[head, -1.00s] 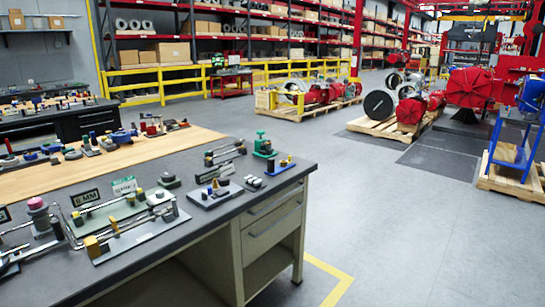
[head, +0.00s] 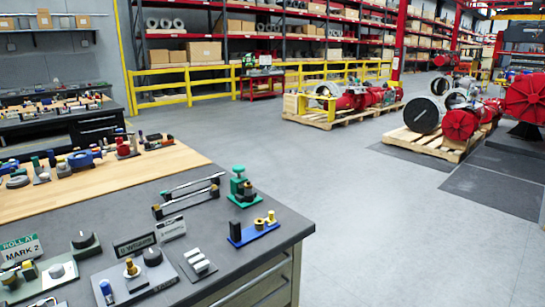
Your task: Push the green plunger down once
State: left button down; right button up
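A green device (head: 242,187) stands upright near the far right corner of the grey workbench top (head: 218,213). It has a green upper part and a darker round piece at its front, with a green base below. It is small in the head view, and I cannot tell which part is its plunger or whether that is up or down. Neither of my grippers is in view.
A blue plate (head: 253,232) with a black block and brass pieces lies in front of the green device. Metal rods (head: 188,193) lie to its left. Signs and several small fixtures fill the near bench. Open grey floor (head: 400,245) lies right of the bench.

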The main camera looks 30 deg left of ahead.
aim_at(238, 169)
jog(key=i+u, duration=0.3)
jog(key=i+l+u, duration=0.3)
jog(key=i, duration=0.2)
jog(key=i+l+u, duration=0.2)
jog(key=i+u, duration=0.15)
jog(key=i+l+u, duration=0.5)
jog(key=u, duration=0.2)
jog(key=i+l+u, duration=0.15)
jog(key=l+u, duration=0.2)
jog(key=i+l+u, duration=0.15)
jog(key=l+u, duration=0.55)
jog(key=l, duration=0.15)
